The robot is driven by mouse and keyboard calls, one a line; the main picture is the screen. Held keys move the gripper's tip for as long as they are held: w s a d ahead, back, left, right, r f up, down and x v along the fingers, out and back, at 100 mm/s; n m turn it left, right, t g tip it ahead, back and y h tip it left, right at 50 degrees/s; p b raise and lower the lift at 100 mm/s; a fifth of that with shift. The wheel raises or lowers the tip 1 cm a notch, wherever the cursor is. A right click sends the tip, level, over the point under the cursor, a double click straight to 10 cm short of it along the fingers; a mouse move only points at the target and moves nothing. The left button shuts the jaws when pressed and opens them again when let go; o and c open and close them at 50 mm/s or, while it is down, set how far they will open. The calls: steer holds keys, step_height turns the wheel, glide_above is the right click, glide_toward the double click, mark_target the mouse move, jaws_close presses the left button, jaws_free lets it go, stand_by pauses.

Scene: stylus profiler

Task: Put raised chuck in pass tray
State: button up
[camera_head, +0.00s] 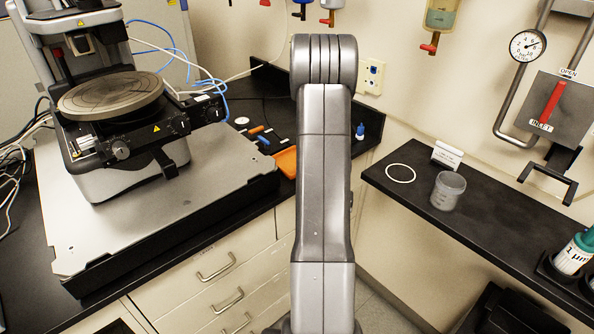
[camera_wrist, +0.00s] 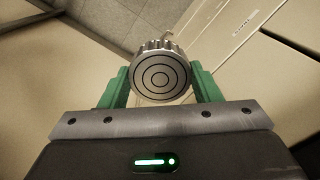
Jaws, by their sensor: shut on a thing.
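In the wrist view, my gripper (camera_wrist: 161,80) has green fingers shut on a round metal chuck (camera_wrist: 159,77). The chuck has a knurled rim and concentric rings on the face turned to the camera. Drawer fronts and floor show behind it, so it is held clear of any surface I can see. In the head view my arm rises in the middle, and the gripper and chuck are hidden. No tray marked pass is readable. An orange tray-like item (camera_head: 287,162) lies on the left bench, partly behind my arm.
The profiler with its large round stage (camera_head: 110,96) stands on a grey plate (camera_head: 215,180) at left. A wall gauge (camera_head: 527,45) hangs above.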

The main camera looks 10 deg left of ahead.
steer(key=f+b, duration=0.1)
steer(key=f, duration=0.1)
steer(key=shift+w+d+f+b, duration=0.15)
steer(key=shift+w+f+b, duration=0.05)
steer(key=shift+f+b, duration=0.2)
steer(key=s+a+r+n, duration=0.5)
steer(key=s+a+r, duration=0.2)
steer(key=a+r, duration=0.4)
steer(key=s+a+r+n, duration=0.5)
steer(key=s+a+r, duration=0.3)
steer(key=a+r, duration=0.4)
step_height(320, 180, up, 4)
steer(key=shift+a+f, duration=0.15)
steer(key=shift+a, duration=0.1)
